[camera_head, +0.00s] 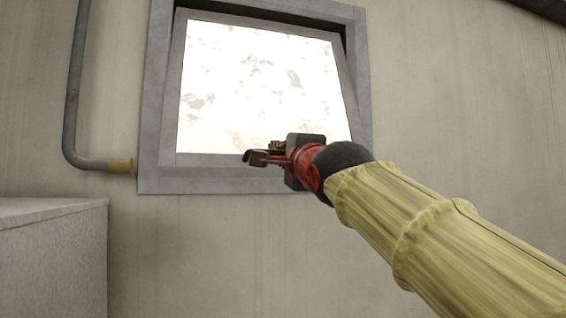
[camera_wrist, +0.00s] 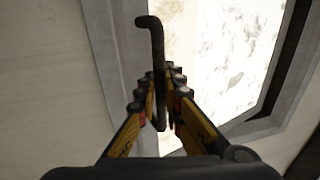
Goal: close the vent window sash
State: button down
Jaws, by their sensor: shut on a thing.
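The vent window sash (camera_head: 172,100) is a grey frame around a bright, stained pane (camera_head: 262,85). It sits tilted in the grey outer window frame (camera_head: 152,120), with a dark gap along the top and right. My gripper (camera_head: 262,157) is at the sash's bottom rail, near its middle. In the wrist view my gripper (camera_wrist: 160,105) is shut on a dark hooked handle (camera_wrist: 156,45), which stands up between the fingers. Where the handle joins the sash is hidden by my gripper.
A grey box-like block (camera_head: 50,250) stands at the lower left. The wall below the window is bare.

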aim_at(276, 167)
jog(key=w+f, duration=0.1)
jog(key=w, duration=0.1)
jog(key=w+a+f+b, duration=0.1)
jog(key=w, duration=0.1)
jog(key=shift+f, duration=0.4)
jog(key=shift+w+a+f+b, duration=0.15)
jog(key=shift+w+a+b, duration=0.1)
jog(key=shift+w, duration=0.35)
jog(key=shift+w+a+f+b, duration=0.15)
jog(key=shift+w+b, duration=0.05)
jog(key=shift+w, duration=0.35)
jog(key=c, duration=2)
grip_release()
jog(key=shift+w, duration=0.1)
jog(key=shift+c, duration=0.2)
jog(key=shift+o, duration=0.6)
jog(key=shift+r, duration=0.2)
jog(key=shift+s, duration=0.2)
